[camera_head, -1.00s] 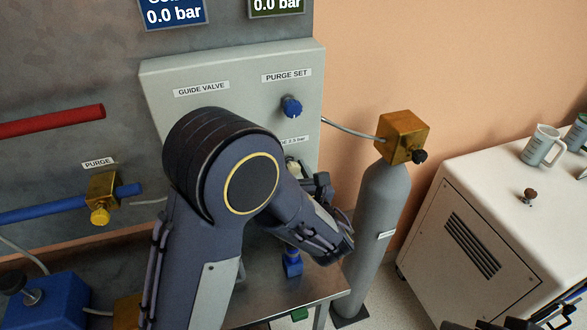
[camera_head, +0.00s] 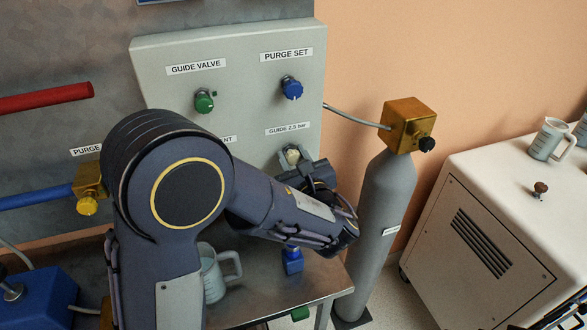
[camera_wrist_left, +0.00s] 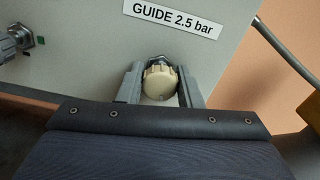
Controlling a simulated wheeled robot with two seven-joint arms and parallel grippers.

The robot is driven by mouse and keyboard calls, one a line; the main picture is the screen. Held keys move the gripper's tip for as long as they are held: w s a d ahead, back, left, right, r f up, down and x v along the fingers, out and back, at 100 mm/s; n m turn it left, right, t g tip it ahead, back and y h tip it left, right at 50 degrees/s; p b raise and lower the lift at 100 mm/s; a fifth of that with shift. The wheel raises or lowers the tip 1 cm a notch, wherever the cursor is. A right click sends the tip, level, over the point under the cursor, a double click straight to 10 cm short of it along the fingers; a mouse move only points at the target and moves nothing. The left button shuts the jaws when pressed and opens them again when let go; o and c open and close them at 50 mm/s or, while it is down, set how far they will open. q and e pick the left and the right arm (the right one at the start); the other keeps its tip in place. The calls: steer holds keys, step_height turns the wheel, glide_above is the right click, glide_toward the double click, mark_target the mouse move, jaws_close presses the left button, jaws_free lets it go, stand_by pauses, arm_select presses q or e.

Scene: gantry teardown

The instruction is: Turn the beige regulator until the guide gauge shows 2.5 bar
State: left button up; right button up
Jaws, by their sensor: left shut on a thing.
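The beige regulator (camera_wrist_left: 160,82) is a ribbed round knob under the "GUIDE 2.5 bar" label (camera_wrist_left: 173,18) in the left wrist view. My left gripper (camera_wrist_left: 160,90) is shut on it, one finger on each side. In the head view the regulator (camera_head: 291,156) shows in part above my left gripper (camera_head: 302,168); my arm crosses in front of the panel's lower part. The pressure displays are cut off at the top, so no reading shows.
The grey panel (camera_head: 235,65) also bears a green guide valve knob (camera_head: 204,101) and a blue purge set knob (camera_head: 292,89). A gas cylinder (camera_head: 384,205) with a brass block stands to the right. A mug (camera_head: 212,278) stands on the metal table near my arm.

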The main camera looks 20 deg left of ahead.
arm_select(q)
steer(key=n+b, duration=0.5)
steer(key=b, duration=0.2)
steer(key=n+b, duration=0.5)
steer(key=b, duration=0.3)
steer(key=n+b, duration=0.6)
steer(key=b, duration=0.1)
steer(key=shift+f+b, duration=0.3)
steer(key=shift+f, duration=0.05)
steer(key=shift+r+n+b, duration=0.2)
steer(key=shift+n+b, duration=0.7)
steer(key=shift+b, duration=0.1)
steer(key=o, duration=1)
steer(key=v, duration=0.8)
steer(key=shift+p, duration=0.4)
steer(key=shift+r, duration=0.15)
